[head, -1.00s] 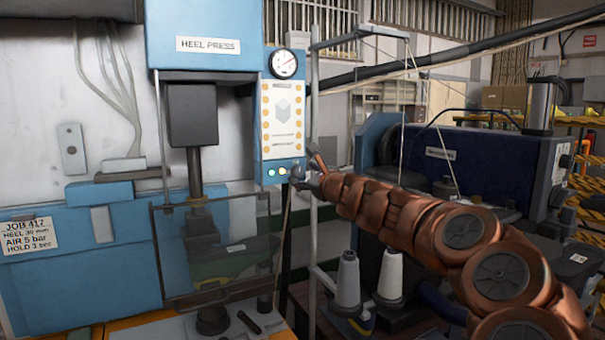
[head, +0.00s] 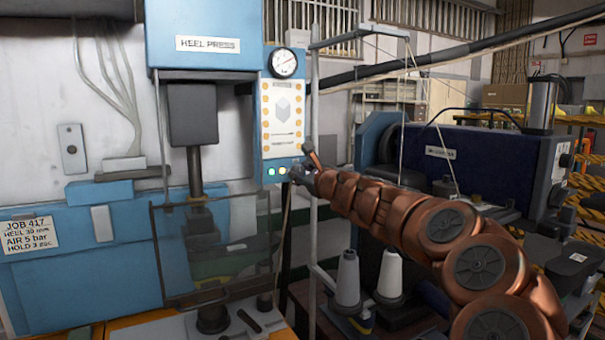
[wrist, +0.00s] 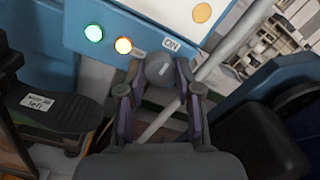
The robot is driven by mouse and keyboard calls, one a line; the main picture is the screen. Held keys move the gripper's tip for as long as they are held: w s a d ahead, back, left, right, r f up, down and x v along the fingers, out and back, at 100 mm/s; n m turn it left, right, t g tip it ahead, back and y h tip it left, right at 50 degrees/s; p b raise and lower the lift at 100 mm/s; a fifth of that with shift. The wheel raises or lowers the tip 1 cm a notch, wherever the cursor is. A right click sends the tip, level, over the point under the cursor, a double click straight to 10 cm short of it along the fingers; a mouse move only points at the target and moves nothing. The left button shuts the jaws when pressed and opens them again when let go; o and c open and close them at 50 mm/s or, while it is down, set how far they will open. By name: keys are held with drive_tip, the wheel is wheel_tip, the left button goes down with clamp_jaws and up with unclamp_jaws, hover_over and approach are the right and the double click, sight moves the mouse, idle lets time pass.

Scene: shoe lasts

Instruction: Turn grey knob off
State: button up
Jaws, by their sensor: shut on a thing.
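The grey knob (wrist: 160,70) is round, with a pale mark on its face. It sits at the lower edge of the blue control panel, just below an ON label (wrist: 172,44) in the wrist view. My gripper (wrist: 160,78) is shut on the knob, one finger on each side. In the head view my gripper (head: 302,171) reaches the panel's lower right corner and largely hides the knob there. A green lamp (wrist: 93,33) and an orange lamp (wrist: 123,45) are lit left of the knob in the wrist view.
The heel press (head: 205,45) stands to the left, with a clear guard (head: 215,250) in front. A pressure gauge (head: 284,63) tops the panel. A grey upright pole (head: 314,130) is just right of the knob. Thread cones (head: 347,280) stand below my arm.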

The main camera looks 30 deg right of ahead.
clamp_jaws()
drive_tip(key=shift+n, duration=0.3)
drive_tip(key=n+b, duration=0.2)
drive_tip(key=n, duration=0.2)
drive_tip(key=shift+f, duration=0.1)
drive_tip(key=n+b, duration=0.2)
drive_tip(key=n, duration=0.2)
drive_tip(key=shift+f+b, duration=0.1)
drive_tip(key=shift+b, duration=0.2)
drive_tip(key=n+b, duration=0.2)
drive_tip(key=shift+n, duration=0.4)
drive_tip(key=n+b, duration=0.4)
drive_tip(key=shift+f, duration=0.1)
drive_tip(key=shift+n+b, duration=1)
drive_tip(key=shift+n, duration=0.2)
drive_tip(key=shift+r, duration=0.25)
